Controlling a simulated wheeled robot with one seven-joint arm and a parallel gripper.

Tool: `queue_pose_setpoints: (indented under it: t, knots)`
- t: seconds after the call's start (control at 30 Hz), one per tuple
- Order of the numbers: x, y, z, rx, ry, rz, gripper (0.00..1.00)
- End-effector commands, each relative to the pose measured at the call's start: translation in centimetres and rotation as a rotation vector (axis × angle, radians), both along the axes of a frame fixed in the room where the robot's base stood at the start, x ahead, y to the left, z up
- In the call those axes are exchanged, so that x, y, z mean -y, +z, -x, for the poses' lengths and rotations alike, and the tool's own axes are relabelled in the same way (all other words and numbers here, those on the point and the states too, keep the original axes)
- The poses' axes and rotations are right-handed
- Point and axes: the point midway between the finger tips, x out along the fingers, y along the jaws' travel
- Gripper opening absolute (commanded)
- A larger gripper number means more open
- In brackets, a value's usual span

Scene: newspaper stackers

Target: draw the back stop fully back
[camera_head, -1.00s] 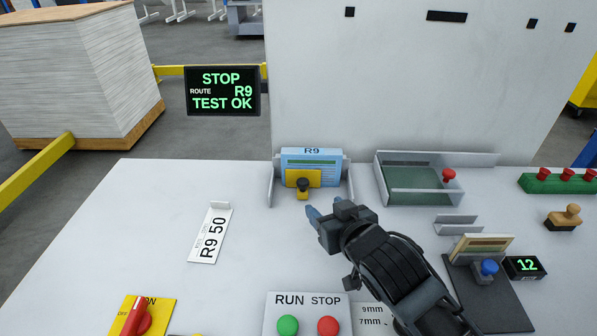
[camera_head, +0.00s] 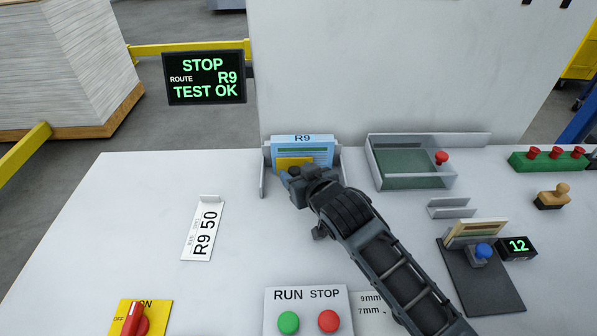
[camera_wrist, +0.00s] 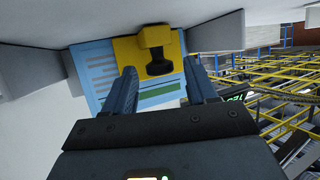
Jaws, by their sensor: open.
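A yellow plate (camera_head: 295,162) with a black knob stands at the front of the R9 holder. In the head view my gripper hides the knob and the plate's lower part. In the wrist view the yellow plate (camera_wrist: 126,50) and the black knob (camera_wrist: 158,64) show clearly. My gripper (camera_head: 288,176) is open, its two fingers (camera_wrist: 160,88) on either side of the knob in that picture. I cannot tell whether either finger touches it. A blue R9 bundle (camera_head: 313,150) stands behind the plate, and also shows in the wrist view (camera_wrist: 90,70).
Grey side walls (camera_head: 263,178) flank the bundle. A green-floored tray (camera_head: 455,181) with a red knob (camera_head: 441,157) lies to the right. A blue-knobbed fixture (camera_head: 482,251) and RUN/STOP panel (camera_head: 309,310) are nearer.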

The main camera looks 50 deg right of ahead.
Motion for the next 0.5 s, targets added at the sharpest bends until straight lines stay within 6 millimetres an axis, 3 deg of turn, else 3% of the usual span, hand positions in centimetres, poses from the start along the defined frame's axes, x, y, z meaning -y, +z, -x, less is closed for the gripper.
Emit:
queue_pose_setpoints:
  t: [0.23, 0.5]
  knots:
    - [0.02, -0.03, -0.08, 0.0, 0.0, 0.0, 0.57]
    - [0.01, -0.04, -0.06, 0.0, 0.0, 0.001, 0.31]
